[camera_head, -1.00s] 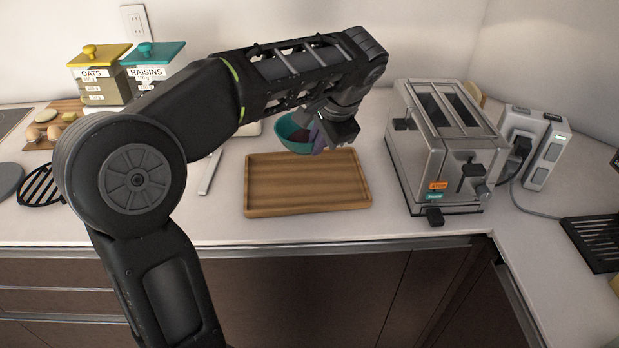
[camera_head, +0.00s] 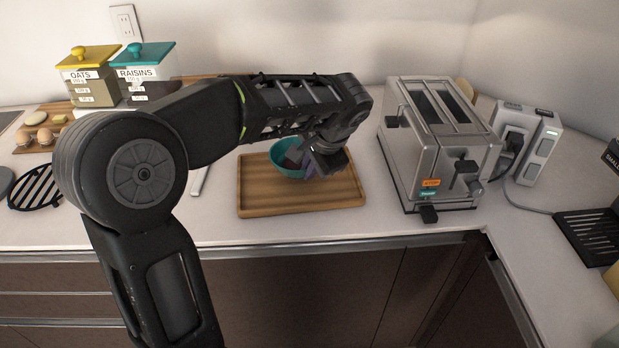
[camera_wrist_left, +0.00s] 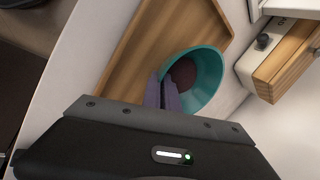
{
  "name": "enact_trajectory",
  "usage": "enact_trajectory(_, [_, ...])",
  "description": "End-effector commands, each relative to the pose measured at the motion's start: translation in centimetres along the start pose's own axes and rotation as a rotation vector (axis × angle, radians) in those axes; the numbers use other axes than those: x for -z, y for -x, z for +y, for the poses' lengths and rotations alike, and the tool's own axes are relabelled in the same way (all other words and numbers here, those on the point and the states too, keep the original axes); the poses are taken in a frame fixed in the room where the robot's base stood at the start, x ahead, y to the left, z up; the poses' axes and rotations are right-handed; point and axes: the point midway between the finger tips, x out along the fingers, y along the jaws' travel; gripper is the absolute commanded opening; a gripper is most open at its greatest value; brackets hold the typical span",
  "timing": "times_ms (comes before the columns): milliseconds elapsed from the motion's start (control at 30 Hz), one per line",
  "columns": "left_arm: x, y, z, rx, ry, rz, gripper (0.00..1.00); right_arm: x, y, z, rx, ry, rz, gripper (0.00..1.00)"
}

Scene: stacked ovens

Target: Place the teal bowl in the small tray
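The teal bowl (camera_head: 284,157) is over the back middle of the small wooden tray (camera_head: 262,204). I cannot tell whether its base touches the tray. My left gripper (camera_head: 309,163) is shut on the bowl's rim with its purple-grey fingers, on the bowl's right side in the head view. In the left wrist view, the fingers (camera_wrist_left: 162,94) pinch the near left rim of the bowl (camera_wrist_left: 208,78), and the tray (camera_wrist_left: 150,45) lies beneath. A dark reddish-brown patch shows inside the bowl. My right gripper is out of view.
A silver toaster (camera_head: 440,150) stands close to the tray's right. Oats (camera_head: 88,75) and raisins (camera_head: 143,72) containers stand at the back left. A board with eggs (camera_head: 40,135) is at far left. The counter in front of the tray is clear.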

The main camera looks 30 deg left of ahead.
Motion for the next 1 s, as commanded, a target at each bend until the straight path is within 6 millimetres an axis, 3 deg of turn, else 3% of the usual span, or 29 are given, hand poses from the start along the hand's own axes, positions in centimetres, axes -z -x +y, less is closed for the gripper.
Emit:
enact_trajectory(200, [0.0, -2.4, 1.2, -0.001, 0.0, -0.001, 0.0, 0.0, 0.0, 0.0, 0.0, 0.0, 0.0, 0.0])
enact_trajectory(600, [0.0, -3.0, 1.4, 0.0, 0.0, 0.001, 0.0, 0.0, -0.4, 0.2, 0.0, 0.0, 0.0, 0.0])
enact_trajectory(867, [0.0, -2.8, 1.4, -0.001, 0.0, 0.0, 0.24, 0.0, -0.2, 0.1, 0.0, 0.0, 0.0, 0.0])
enact_trajectory(1000, [0.0, -2.8, 1.4, -0.001, 0.0, 0.0, 0.25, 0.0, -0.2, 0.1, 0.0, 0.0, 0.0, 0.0])
